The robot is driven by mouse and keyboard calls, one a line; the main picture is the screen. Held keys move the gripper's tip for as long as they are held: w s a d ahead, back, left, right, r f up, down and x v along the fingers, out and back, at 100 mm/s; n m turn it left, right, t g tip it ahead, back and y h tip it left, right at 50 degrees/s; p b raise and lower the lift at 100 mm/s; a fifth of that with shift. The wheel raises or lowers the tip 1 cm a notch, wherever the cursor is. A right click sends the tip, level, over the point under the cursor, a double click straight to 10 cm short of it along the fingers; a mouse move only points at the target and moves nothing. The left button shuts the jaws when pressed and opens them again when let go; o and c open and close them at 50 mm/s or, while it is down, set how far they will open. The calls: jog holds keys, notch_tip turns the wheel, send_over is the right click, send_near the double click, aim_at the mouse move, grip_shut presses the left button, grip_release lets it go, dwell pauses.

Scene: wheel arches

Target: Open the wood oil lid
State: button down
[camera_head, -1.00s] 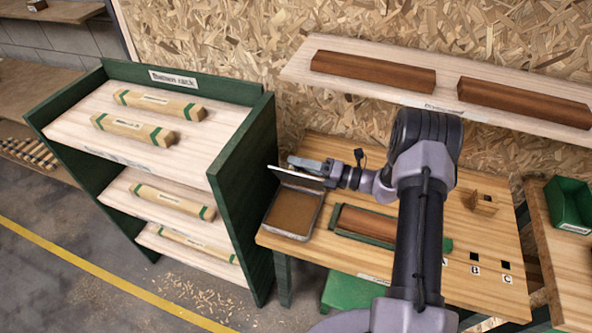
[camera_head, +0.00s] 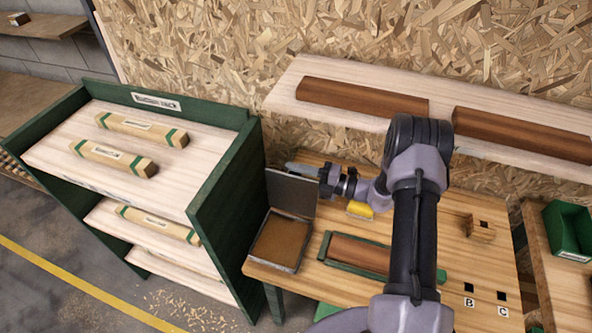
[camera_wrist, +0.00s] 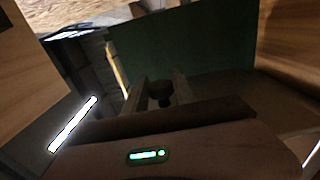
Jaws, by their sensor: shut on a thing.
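The wood oil tin (camera_head: 275,243) is a shallow metal box at the left end of the workbench, with a brown inside showing. Its grey lid (camera_head: 291,192) stands steeply raised along the tin's back edge. My gripper (camera_head: 301,168) is at the lid's upper edge, partly hidden behind it, with my arm reaching in from the right. In the wrist view, my two fingers (camera_wrist: 160,92) stand either side of a small dark knob, which seems to be the lid's handle. The picture there is dark, so the contact is hard to make out.
The green-sided rack (camera_head: 225,170) with wood pieces stands close left of the tin. A green tray (camera_head: 322,246) with a brown bar lies right of it. A yellow item (camera_head: 360,209) lies behind that tray. A shelf (camera_head: 285,98) with brown bars hangs above.

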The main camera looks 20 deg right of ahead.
dwell(0.3)
jog(key=c, duration=1)
grip_release()
jog(key=v, duration=1.7)
jog(key=shift+s+d+p, duration=0.2)
jog(key=shift+s+p, duration=0.05)
jog(key=shift+p, duration=0.1)
